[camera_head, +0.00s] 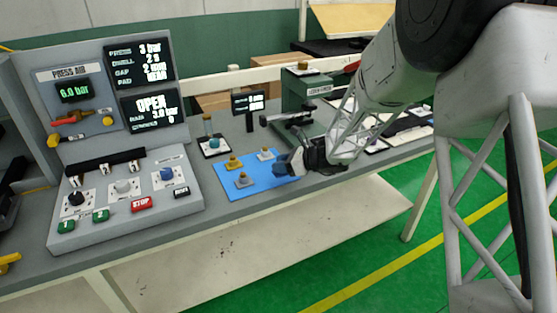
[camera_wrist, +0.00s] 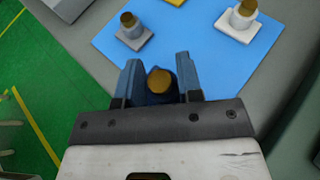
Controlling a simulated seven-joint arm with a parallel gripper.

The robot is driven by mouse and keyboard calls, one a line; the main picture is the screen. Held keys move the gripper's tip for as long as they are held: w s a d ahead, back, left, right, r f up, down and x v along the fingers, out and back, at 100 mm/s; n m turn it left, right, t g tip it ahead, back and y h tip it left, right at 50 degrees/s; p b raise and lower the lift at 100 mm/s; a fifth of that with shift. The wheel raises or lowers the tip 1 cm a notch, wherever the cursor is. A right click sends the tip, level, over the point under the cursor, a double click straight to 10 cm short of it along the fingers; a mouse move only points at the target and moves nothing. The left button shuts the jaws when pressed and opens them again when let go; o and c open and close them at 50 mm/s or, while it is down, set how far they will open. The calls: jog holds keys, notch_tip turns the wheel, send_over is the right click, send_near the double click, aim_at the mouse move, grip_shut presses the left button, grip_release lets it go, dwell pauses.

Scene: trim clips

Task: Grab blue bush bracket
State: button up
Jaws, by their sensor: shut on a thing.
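The blue bush bracket (camera_wrist: 160,92) shows in the wrist view as a dark blue body with a round brass-coloured bush on top. It sits between the two fingers of my gripper (camera_wrist: 160,82), which are shut on it. Its lower part is hidden behind the gripper body. In the head view my gripper (camera_head: 288,166) is low at the right edge of the blue mat (camera_head: 222,188); there I cannot clearly separate the bracket from the fingers. I cannot tell whether the bracket still touches the mat.
On the mat stand a grey bracket (camera_wrist: 130,38), a white bracket (camera_wrist: 238,26) and a yellow bracket (camera_head: 234,163). A press control panel (camera_head: 120,190) stands to the left. A green press (camera_head: 305,95) stands behind my gripper. The bench's front edge is close by.

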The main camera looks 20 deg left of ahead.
jog(key=s+d+r, duration=0.1)
jog(key=s+d, duration=0.4)
jog(key=s, duration=0.4)
jog(key=shift+s+d, duration=0.2)
jog(key=shift+d, duration=0.1)
